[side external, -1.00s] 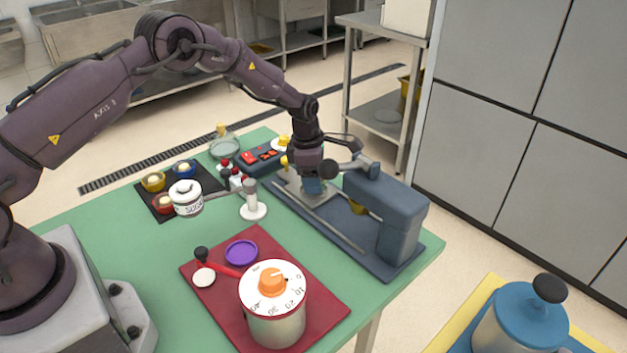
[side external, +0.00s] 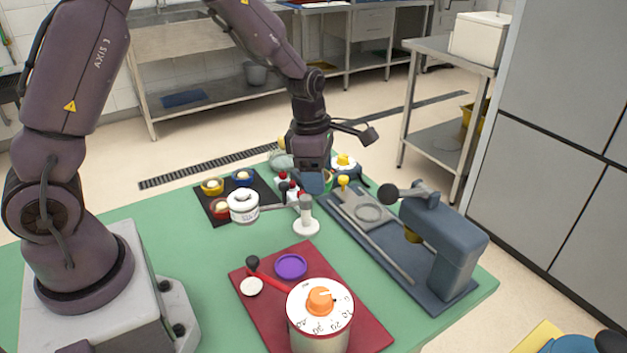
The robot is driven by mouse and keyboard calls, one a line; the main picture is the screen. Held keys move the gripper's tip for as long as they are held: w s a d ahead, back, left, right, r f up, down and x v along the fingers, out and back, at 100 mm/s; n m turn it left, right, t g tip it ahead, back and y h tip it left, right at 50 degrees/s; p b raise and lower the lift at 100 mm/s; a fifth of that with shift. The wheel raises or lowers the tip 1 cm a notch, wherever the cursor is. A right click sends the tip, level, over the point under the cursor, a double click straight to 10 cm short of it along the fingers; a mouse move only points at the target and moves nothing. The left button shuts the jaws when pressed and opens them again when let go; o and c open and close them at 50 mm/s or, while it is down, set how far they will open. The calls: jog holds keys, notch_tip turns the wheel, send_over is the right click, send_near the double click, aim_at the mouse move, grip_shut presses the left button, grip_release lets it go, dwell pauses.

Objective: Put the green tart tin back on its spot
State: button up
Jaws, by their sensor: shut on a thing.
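My gripper (side external: 314,186) points down beyond the white stand, just left of the press's far end. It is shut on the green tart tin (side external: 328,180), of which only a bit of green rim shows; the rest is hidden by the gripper. On the dark mat (side external: 262,189) at the far left sit a yellow tin (side external: 212,187), a blue tin (side external: 243,178) and a red tin (side external: 220,208), each with something pale in it. A white lidded jar (side external: 243,207) hides the mat's near right part.
The blue-grey press (side external: 445,240), with a bare ringed plate (side external: 368,213), stands at right. A red board (side external: 260,310) holds a large dial timer (side external: 320,315) and purple dish (side external: 290,266).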

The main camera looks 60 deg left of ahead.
jog(key=s+a+f+n, duration=0.2)
jog(key=s+a+n, duration=0.5)
jog(key=s+a, duration=0.75)
send_over(259, 196)
jog(key=s, duration=0.1)
jog(key=shift+y, duration=0.4)
notch_tip(259, 196, down, 8)
jog(key=shift+s+d+f, duration=0.1)
jog(key=shift+d+f, duration=0.05)
jog(key=shift+f, duration=0.1)
jog(key=shift+w+a+f, duration=0.25)
jog(key=shift+w+f, duration=0.1)
jog(key=shift+f, duration=0.15)
jog(key=shift+w+f, duration=0.1)
jog(key=shift+f, duration=1.45)
jog(key=shift+f, duration=0.1)
